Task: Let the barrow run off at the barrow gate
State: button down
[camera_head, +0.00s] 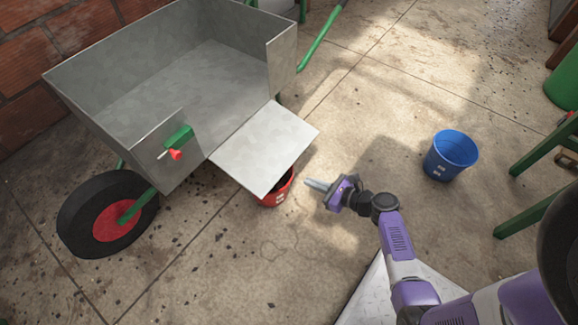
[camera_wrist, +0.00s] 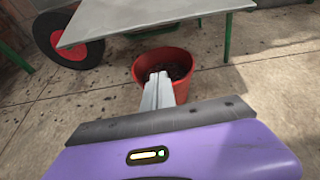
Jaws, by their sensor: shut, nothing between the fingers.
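The grey metal barrow (camera_head: 180,80) stands at the upper left in the head view. Its side gate (camera_head: 262,150) is folded down and slopes outward. The gate also shows at the top of the wrist view (camera_wrist: 130,18). A green latch with a red knob (camera_head: 176,153) sits on the wall beside the gate opening. A red bucket (camera_head: 283,187) stands on the floor under the gate's outer edge; in the wrist view it (camera_wrist: 187,62) holds dark matter. My gripper (camera_head: 310,184) is shut and empty, just right of the gate and bucket, touching neither as far as I can tell.
A blue bucket (camera_head: 450,155) stands on the floor to the right. Green metal legs (camera_head: 530,215) stand at the right edge. The barrow's black wheel with red hub (camera_head: 108,214) is at the lower left. Dark crumbs lie scattered on the concrete floor (camera_head: 240,275). The middle floor is clear.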

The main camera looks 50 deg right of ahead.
jog(key=b+x, duration=0.5)
jog(key=x, duration=0.6)
jog(key=shift+s+a+r, duration=0.1)
jog(key=shift+s+r, duration=0.05)
jog(key=shift+r, duration=1.05)
jog(key=shift+s+a+r, duration=0.1)
jog(key=shift+s+r, duration=0.05)
jog(key=shift+r, duration=1)
jog(key=shift+p, duration=0.35)
